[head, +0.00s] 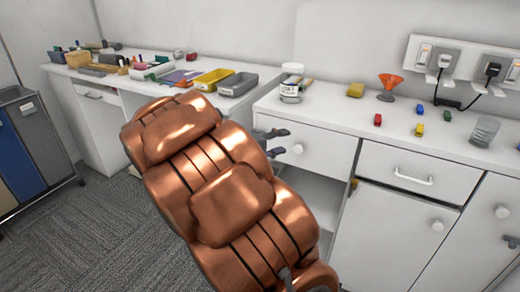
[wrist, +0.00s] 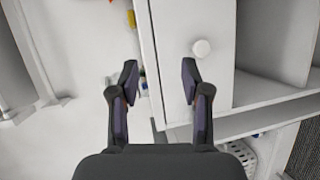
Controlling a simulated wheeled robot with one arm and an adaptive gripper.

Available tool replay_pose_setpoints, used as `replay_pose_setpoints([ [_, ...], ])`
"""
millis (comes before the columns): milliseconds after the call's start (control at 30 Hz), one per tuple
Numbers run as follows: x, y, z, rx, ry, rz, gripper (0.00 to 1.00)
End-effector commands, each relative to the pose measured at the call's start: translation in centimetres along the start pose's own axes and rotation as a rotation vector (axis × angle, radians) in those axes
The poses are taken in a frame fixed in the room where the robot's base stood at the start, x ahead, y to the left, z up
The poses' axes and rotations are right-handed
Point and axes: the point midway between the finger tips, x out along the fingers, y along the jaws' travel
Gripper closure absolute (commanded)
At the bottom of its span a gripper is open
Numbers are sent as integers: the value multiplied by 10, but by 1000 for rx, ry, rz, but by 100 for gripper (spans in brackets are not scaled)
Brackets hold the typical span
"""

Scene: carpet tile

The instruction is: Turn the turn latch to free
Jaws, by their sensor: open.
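My gripper (head: 280,142) is open and empty, in front of the white drawer front (head: 322,158) of the counter. In the wrist view its two dark fingers (wrist: 158,82) are spread wide. The drawer's round white knob (wrist: 201,48) lies beyond the right finger there, apart from it as far as I can tell. A small dark piece that looks like a turn latch (head: 511,241) is on the right cabinet door, at the picture's right edge and far from my gripper. It is too small to read its position. It does not show in the wrist view.
A cabinet door with a round knob (head: 438,226) stands under a drawer with a bar handle (head: 398,174). An open shelf (head: 315,190) is below the knobbed drawer. The countertop holds a jar (head: 291,88), an orange funnel (head: 390,84) and small blocks. Carpet (head: 110,235) is clear at left.

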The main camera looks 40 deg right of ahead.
Motion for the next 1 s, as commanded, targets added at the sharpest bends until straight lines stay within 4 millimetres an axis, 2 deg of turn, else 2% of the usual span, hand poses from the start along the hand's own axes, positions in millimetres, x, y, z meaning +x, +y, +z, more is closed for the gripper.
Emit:
replay_pose_setpoints([
  [33,10,-22,-20,-16,41,40,53],
  [200,23,-55,-86,-44,205,138,53],
  [300,26,-77,-115,-62,283,164,53],
  [400,26,-90,-135,-73,339,180,53],
  [533,26,-99,-148,-81,376,187,53],
  [667,33,-99,-153,-82,382,187,53],
  [1000,76,-89,-169,-79,379,188,53],
])
